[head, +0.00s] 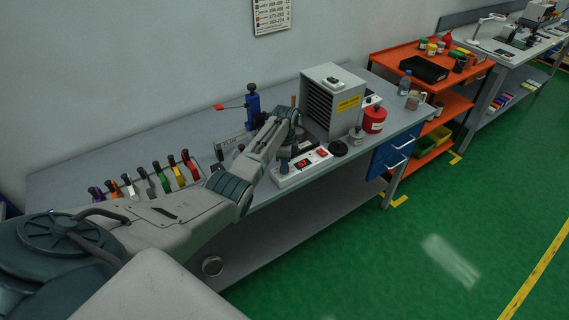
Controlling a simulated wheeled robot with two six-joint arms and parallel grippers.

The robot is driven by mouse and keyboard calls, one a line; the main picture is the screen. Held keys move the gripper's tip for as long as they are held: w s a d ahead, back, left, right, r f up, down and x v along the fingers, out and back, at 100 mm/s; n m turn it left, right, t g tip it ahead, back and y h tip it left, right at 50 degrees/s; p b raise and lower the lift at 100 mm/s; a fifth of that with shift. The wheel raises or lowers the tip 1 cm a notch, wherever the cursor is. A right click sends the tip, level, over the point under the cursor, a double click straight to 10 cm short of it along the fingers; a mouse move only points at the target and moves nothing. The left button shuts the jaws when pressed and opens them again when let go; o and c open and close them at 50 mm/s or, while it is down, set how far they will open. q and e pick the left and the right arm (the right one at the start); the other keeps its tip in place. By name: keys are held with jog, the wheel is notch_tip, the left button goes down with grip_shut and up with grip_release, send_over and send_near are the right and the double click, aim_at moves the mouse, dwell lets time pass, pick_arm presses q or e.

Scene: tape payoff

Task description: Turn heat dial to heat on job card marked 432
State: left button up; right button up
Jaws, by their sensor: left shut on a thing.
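A white control box (302,169) with a red lit display and a red switch sits at the front edge of the grey bench. My left arm reaches over the bench from the left and bends down at the wrist. My left gripper (284,160) points down at the left end of this box, shut on what looks like the heat dial; the dial is mostly hidden by the gripper. A wall chart (272,15) with colour squares and number ranges hangs above; its text is too small to read surely. I cannot make out a card marked 432. My right gripper is out of view.
Several coloured-handled tools (160,177) stand in a row on the left. A blue stand with a red lever (253,105), a grey louvred box (332,101) and a red can (374,119) stand behind or beside the control box. An orange cart (398,57) is at right.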

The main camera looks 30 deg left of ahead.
pick_arm(q)
jog(key=shift+w+r+m, duration=0.1)
jog(key=shift+r+m, duration=0.05)
jog(key=shift+m, duration=0.25)
jog(key=o, duration=1)
jog(key=shift+c, duration=0.2)
notch_tip(320, 180, up, 11)
jog(key=b, duration=0.3)
jog(key=shift+w, duration=0.25)
jog(key=shift+a+f, duration=0.1)
jog(key=shift+f, duration=0.1)
